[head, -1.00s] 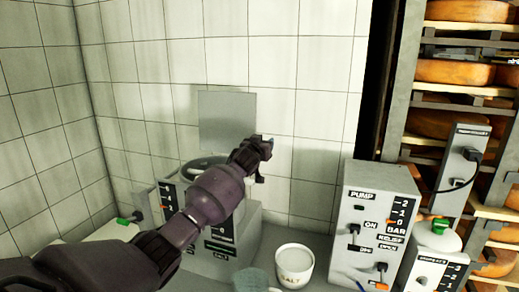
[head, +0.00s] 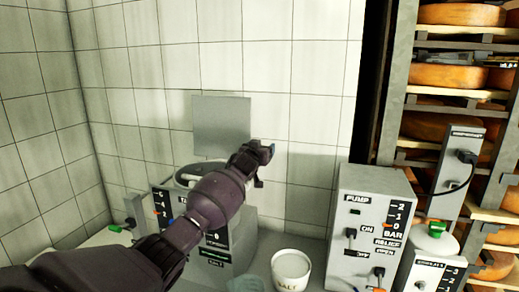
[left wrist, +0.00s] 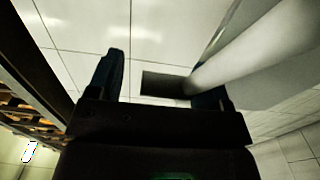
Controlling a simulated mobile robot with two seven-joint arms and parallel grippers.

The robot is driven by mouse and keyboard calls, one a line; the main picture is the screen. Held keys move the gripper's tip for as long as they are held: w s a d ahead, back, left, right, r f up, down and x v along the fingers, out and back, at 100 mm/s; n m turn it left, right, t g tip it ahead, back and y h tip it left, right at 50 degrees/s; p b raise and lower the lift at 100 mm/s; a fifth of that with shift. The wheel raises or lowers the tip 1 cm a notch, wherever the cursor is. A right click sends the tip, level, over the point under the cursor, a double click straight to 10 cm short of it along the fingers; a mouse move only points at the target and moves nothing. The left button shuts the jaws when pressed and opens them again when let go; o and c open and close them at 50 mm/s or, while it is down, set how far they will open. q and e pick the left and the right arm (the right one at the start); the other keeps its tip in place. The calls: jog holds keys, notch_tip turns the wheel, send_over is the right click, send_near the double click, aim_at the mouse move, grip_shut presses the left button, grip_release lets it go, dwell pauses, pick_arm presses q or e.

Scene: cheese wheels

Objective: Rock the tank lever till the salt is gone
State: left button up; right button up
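The grey tank (head: 243,238) stands against the tiled wall, with a round opening in its top. A flat grey panel (head: 222,127) stands upright behind it. My left arm crosses in front of the tank and hides much of it, and I cannot pick out a lever for sure. My left gripper (head: 262,160) is above the tank's right side. In the left wrist view its fingers (left wrist: 160,88) are apart, and a pale rounded bar (left wrist: 245,45) reaches the right finger; I cannot tell whether they touch. A white tub marked salt (head: 290,268) stands right of the tank. My right gripper is out of view.
A grey pump box (head: 372,215) with switches and a scale stands on the right, with a smaller labelled box (head: 430,272) beside it. Shelves of cheese wheels (head: 455,77) rise behind. A greenish bowl (head: 246,284) sits at the front edge of view.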

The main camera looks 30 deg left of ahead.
pick_arm(q)
jog(key=shift+s+a, duration=0.2)
jog(key=shift+s, duration=0.05)
jog(key=v, duration=1)
jog(key=shift+s+d+p, duration=0.2)
jog(key=shift+d+p, duration=0.05)
jog(key=shift+p, duration=0.05)
dwell(0.6)
